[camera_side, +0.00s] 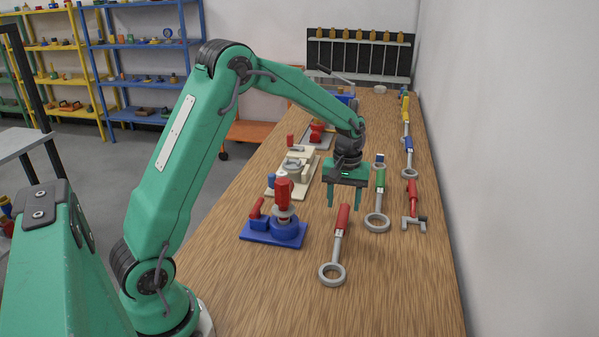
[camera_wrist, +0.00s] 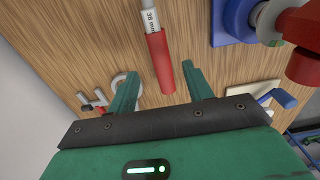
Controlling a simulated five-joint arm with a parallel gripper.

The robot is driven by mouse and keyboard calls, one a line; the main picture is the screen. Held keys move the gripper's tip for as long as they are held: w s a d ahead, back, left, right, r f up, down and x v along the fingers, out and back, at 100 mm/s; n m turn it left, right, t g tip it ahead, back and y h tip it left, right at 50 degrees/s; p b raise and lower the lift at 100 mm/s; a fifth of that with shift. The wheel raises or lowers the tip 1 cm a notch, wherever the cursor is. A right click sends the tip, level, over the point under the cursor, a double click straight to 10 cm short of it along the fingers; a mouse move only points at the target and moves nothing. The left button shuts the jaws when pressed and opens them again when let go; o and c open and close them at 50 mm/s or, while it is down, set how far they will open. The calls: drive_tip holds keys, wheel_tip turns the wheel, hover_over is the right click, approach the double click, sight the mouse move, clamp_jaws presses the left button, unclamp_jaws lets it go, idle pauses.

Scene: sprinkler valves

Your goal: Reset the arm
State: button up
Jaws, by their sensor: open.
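My gripper (camera_side: 344,206) is open and empty, pointing down above the wooden bench (camera_side: 400,280). Both green fingers also show in the wrist view (camera_wrist: 160,70), spread apart. A red-handled ring wrench (camera_side: 341,224) lies on the bench just below and in front of the fingers. In the wrist view its red handle (camera_wrist: 160,62) reaches between the fingertips, but the fingers do not hold it; its shaft carries a "38 mm" label. A blue-based valve with a red top (camera_side: 283,205) stands left of my gripper.
A green-handled ring wrench (camera_side: 379,190) and a red-handled tool (camera_side: 413,200) lie to the right, with more tools behind. Beige valve pieces (camera_side: 294,172) stand further back. A wall (camera_side: 500,150) bounds the bench's right side.

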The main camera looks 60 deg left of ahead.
drive_tip(key=shift+s+d+r, duration=0.15)
drive_tip(key=shift+s+r, duration=0.1)
drive_tip(key=shift+r, duration=0.3)
drive_tip(key=s+d+r+m+t, duration=0.2)
drive_tip(key=s+d+r+m, duration=0.2)
drive_tip(key=s+r, duration=0.3)
drive_tip(key=s+d+r+m+t, duration=0.3)
drive_tip(key=s+r, duration=0.4)
drive_tip(key=s, duration=1.1)
drive_tip(key=shift+d+m+t, duration=0.3)
drive_tip(key=shift+d+m, duration=0.2)
drive_tip(key=shift+m, duration=0.5)
